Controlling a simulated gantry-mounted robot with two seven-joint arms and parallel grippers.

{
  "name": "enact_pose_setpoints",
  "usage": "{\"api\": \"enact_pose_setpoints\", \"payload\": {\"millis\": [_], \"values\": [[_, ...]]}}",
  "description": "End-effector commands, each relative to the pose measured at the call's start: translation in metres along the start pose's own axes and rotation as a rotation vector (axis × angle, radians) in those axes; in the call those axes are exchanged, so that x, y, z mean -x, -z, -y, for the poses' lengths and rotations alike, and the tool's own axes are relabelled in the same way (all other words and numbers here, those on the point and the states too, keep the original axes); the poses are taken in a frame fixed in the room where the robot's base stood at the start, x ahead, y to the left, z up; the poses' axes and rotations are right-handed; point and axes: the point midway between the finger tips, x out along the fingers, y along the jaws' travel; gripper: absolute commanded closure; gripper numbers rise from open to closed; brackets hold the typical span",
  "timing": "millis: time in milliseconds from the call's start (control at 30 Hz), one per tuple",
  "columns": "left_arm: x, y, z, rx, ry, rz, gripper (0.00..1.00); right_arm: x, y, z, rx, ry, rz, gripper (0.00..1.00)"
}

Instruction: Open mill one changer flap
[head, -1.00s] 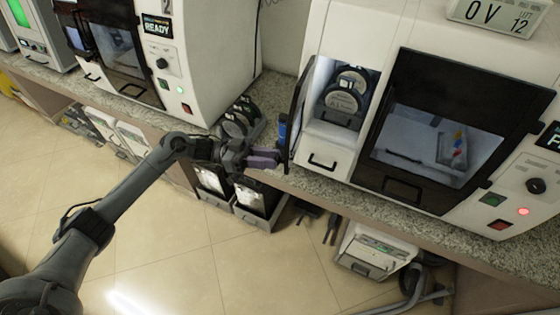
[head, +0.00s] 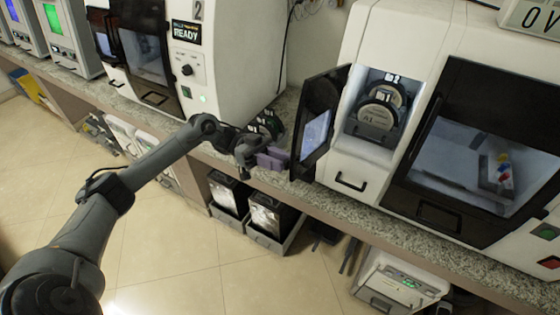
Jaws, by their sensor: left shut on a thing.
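The changer flap (head: 320,122) is a dark panel with a window, hinged on the left of a white mill (head: 352,160). It stands swung out to the left, and the changer opening (head: 378,110) behind it is uncovered, with round discs (head: 381,104) inside. My left gripper (head: 272,158), with purple fingertips, is at the flap's lower outer edge and is shut on it. The exact grip point is partly hidden by the fingers. My right gripper is not in view.
A second white mill (head: 235,60) marked 2 stands to the left. Dark round discs (head: 265,125) sit on the counter behind my gripper. The mill's closed dark main door (head: 465,150) is to the right. Bins (head: 265,222) stand below the counter; floor in front is open.

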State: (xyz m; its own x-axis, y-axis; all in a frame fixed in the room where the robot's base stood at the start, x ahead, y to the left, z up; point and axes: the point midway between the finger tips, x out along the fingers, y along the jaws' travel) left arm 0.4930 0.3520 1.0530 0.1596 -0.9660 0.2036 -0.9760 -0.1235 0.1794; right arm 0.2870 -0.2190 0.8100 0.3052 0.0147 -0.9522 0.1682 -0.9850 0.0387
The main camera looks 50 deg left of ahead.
Motion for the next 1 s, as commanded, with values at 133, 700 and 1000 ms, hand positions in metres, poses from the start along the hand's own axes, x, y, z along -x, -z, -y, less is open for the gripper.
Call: {"api": "enact_pose_setpoints", "payload": {"millis": [133,700,1000], "values": [[-0.001,0.001,-0.001,0.0,-0.003,-0.002,0.63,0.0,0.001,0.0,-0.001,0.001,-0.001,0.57],[0.01,-0.002,0.001,0.0,0.0,0.002,0.47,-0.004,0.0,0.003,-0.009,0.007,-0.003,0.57],[0.055,-0.003,0.001,-0.003,0.004,0.004,0.47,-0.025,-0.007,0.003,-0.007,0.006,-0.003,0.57]]}}
